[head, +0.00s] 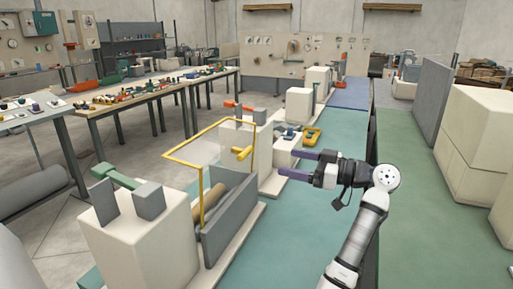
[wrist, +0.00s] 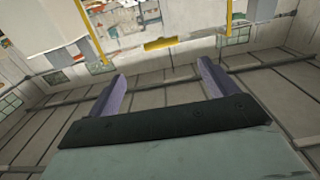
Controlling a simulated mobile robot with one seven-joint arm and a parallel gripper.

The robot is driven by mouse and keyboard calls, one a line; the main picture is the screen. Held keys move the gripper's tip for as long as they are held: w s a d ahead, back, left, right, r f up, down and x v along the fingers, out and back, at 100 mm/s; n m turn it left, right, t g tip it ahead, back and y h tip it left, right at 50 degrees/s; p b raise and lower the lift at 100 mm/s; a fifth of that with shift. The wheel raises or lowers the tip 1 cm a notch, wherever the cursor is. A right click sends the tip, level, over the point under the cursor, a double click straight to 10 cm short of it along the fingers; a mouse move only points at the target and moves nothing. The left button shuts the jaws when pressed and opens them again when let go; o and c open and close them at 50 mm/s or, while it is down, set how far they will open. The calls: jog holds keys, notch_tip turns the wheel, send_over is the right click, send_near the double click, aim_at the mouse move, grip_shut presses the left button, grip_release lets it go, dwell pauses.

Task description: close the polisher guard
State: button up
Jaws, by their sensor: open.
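The polisher guard (head: 203,200) is a clear panel in a thin yellow frame. In the head view it stands raised above the machine, with a tan roller below it. A yellow handle (head: 241,153) sticks out from its side facing my gripper. My gripper (head: 292,163) is open and empty, to the right of the handle and apart from it, with its purple fingers pointing left. In the wrist view the handle (wrist: 161,43) appears ahead, between and beyond the open fingers (wrist: 160,68). Yellow frame bars show at both sides of it.
The machine has a cream block (head: 140,235) at the front and a grey side plate (head: 230,220) below the guard. More cream machine blocks (head: 300,106) stand behind. Workbenches (head: 130,88) with tools are at the left. The green surface (head: 290,235) below my arm is clear.

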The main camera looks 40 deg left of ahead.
aim_at(248, 153)
jog(key=p+x, duration=0.2)
jog(key=x, duration=0.4)
jog(key=p+x, duration=0.2)
jog(key=x, duration=0.5)
jog(key=shift+s+r+p, duration=0.1)
jog(key=shift+r+p, duration=0.15)
jog(key=shift+p, duration=0.1)
jog(key=shift+a+f, duration=0.1)
jog(key=shift+a, duration=0.3)
jog(key=c, duration=1.4)
jog(key=shift+s, duration=0.1)
jog(key=shift+a, duration=0.15)
